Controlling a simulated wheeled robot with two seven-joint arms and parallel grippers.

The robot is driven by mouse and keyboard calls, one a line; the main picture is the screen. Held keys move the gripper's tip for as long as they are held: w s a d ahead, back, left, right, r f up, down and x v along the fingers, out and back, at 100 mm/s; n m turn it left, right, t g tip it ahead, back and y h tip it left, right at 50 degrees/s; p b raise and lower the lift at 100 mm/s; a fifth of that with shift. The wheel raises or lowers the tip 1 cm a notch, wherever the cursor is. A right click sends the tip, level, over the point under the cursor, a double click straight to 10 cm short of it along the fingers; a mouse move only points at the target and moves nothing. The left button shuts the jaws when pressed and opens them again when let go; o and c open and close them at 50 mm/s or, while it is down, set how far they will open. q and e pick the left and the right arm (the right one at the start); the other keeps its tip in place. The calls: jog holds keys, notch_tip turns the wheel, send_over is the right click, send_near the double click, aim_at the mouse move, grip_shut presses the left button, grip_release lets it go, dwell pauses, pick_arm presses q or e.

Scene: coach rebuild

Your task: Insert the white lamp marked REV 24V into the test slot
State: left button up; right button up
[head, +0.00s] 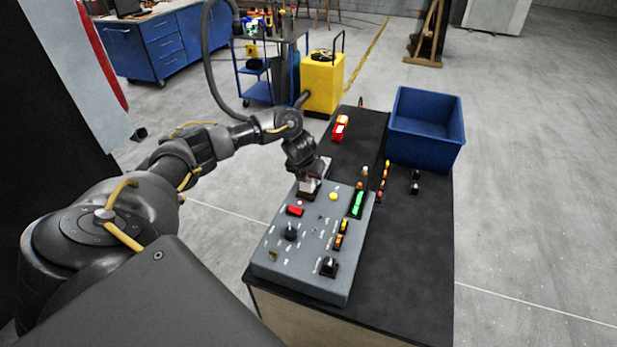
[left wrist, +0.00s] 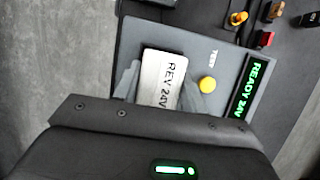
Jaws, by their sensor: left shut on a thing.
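The white lamp (left wrist: 163,80) marked REV 24V is between the fingers of my left gripper (left wrist: 160,88), which is shut on it. In the head view my left gripper (head: 309,188) points down at the far left corner of the grey test panel (head: 315,262). A green display (left wrist: 250,88) there reads READY 24V. The slot itself is not visible; the lamp and gripper cover that area. I cannot tell whether the lamp is seated.
A blue bin (head: 426,151) stands at the back right of the black table (head: 405,265). The table's front right is clear.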

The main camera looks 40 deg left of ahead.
pick_arm(q)
jog(key=shift+w+f, duration=0.1)
pick_arm(e)
jog(key=shift+s, duration=0.45)
jog(key=shift+w+f, duration=0.1)
jog(key=shift+w, duration=0.05)
pick_arm(q)
jog(key=shift+f+b, duration=0.5)
jog(key=shift+f, duration=0.1)
pick_arm(e)
jog(key=shift+f, duration=0.4)
dwell(0.7)
pick_arm(q)
jog(key=shift+r, duration=0.1)
pick_arm(e)
jog(key=shift+r, duration=0.1)
pick_arm(q)
jog(key=shift+r+p, duration=0.35)
jog(key=shift+p, duration=0.05)
pick_arm(e)
jog(key=shift+r, duration=0.25)
pick_arm(q)
jog(key=shift+f+b, duration=0.6)
jog(key=shift+f, duration=0.05)
pick_arm(e)
jog(key=shift+f, duration=0.55)
pick_arm(q)
jog(key=o, duration=0.8)
jog(key=shift+c, duration=0.2)
